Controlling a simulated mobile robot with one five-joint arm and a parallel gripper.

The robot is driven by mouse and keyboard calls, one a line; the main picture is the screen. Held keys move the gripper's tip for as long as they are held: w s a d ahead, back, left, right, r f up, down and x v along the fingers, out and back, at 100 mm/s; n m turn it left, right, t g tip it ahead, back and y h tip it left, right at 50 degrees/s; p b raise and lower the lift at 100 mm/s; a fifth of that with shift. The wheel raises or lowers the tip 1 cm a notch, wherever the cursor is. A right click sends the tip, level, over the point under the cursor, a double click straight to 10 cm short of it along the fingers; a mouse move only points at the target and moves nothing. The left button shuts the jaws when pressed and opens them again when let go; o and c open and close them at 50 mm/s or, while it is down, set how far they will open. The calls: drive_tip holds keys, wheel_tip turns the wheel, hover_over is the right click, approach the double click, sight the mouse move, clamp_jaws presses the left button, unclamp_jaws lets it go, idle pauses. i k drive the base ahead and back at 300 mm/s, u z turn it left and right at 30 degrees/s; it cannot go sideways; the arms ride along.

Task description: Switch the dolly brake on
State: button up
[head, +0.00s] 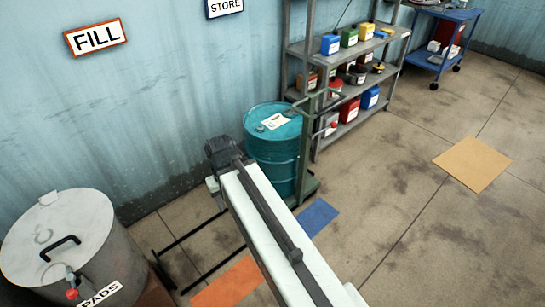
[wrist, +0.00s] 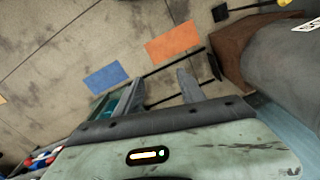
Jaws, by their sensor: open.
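The dolly (head: 311,186) is a green frame with a tall upright handle, under and beside a teal drum (head: 270,150) near the wall. I cannot make out its brake in either view. A teal and green part, likely the drum and dolly edge, shows left of my fingers in the wrist view. My arm reaches up from the bottom of the head view and ends left of the drum, where its fingers are hidden. In the wrist view my gripper (wrist: 161,82) is open and empty, its two grey fingers apart over the floor and dark rails.
A grey drum marked PADS (head: 75,245) stands at left. Black rails (head: 190,237) lie on the floor between the drums. Orange (head: 228,285), blue (head: 317,217) and tan (head: 472,164) floor patches show. A loaded shelf (head: 345,80) stands behind; the right floor is clear.

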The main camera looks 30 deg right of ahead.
sight(333, 124)
drive_tip(key=k, duration=1)
drive_tip(key=z, duration=2.1)
drive_tip(key=i, duration=1.65)
drive_tip(key=u, duration=1.55)
drive_tip(key=k, duration=0.3)
